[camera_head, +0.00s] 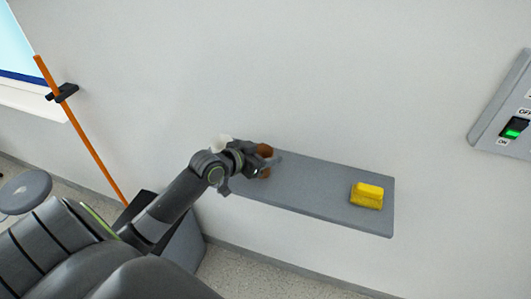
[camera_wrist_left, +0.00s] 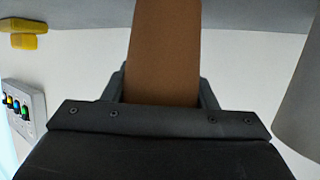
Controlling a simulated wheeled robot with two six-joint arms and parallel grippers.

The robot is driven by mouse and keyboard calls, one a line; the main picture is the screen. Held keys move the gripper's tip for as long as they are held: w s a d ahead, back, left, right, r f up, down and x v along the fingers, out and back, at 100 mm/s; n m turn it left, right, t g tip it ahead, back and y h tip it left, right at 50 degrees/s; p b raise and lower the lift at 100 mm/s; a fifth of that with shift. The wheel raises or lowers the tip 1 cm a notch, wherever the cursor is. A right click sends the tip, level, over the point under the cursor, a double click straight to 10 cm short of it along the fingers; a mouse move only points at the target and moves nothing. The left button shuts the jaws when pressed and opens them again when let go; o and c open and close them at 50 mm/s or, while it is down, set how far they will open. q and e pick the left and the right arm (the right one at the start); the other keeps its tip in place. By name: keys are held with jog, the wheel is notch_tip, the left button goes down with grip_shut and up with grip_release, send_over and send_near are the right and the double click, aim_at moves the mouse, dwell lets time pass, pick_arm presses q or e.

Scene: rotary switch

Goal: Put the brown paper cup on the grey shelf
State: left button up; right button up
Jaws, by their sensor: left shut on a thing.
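The brown paper cup (camera_head: 265,151) is at the left end of the grey shelf (camera_head: 320,182) in the head view, partly hidden by my left gripper (camera_head: 254,160). That gripper is shut on the cup. In the left wrist view the cup (camera_wrist_left: 164,55) stands between the dark fingers and runs out of the top edge, in front of the shelf (camera_wrist_left: 80,10). I cannot tell whether the cup touches the shelf. My right gripper is not in view.
A yellow block (camera_head: 367,195) lies near the shelf's right end; the shelf between is bare. A white object (camera_head: 222,142) shows behind my left wrist. A switch panel (camera_head: 507,112) is on the wall at right. An orange pole (camera_head: 85,140) leans at left.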

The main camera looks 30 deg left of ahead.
pick_arm(q)
jog(key=shift+f, duration=0.15)
jog(key=o, duration=1)
jog(key=shift+r, duration=0.25)
jog(key=shift+s+a, duration=0.15)
jog(key=shift+s, duration=0.2)
jog(key=v, duration=1.1)
